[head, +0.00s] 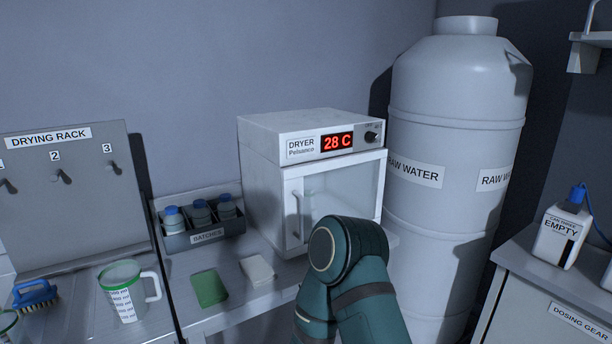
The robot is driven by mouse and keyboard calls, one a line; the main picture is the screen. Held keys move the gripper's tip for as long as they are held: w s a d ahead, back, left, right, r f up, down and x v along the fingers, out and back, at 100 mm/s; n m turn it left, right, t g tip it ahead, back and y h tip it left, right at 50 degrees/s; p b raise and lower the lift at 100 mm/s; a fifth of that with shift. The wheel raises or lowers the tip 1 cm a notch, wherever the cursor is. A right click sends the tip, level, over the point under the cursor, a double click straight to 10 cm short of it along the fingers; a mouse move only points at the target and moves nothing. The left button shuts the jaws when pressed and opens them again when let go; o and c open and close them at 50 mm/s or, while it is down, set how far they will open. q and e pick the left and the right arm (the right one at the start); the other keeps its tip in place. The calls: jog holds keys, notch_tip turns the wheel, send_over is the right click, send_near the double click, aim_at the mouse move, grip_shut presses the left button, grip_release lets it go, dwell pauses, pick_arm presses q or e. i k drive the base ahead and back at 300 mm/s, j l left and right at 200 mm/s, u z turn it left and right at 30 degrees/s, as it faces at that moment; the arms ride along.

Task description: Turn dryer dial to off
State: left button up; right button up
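The white dryer (262,141) stands on the bench against the back wall, with a red display (337,142) reading 28 C. Its black dial (371,137) is at the right end of the front panel. The dial's pointer setting is too small to read. The glass door (340,192) below looks closed, with a vertical handle (297,215) on its left. A teal arm of mine rises in front of the dryer's lower right and hides part of the door. No gripper fingers show, and nothing touches the dial.
A large raw water tank (440,130) stands close to the dryer's right. A batches tray (178,243) with bottles, green and white pads, and a measuring jug (122,298) are left. An EMPTY container (562,238) sits on the right cabinet. Space above the dryer is clear.

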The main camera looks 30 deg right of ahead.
aim_at(370, 136)
jog(key=z, duration=1.45)
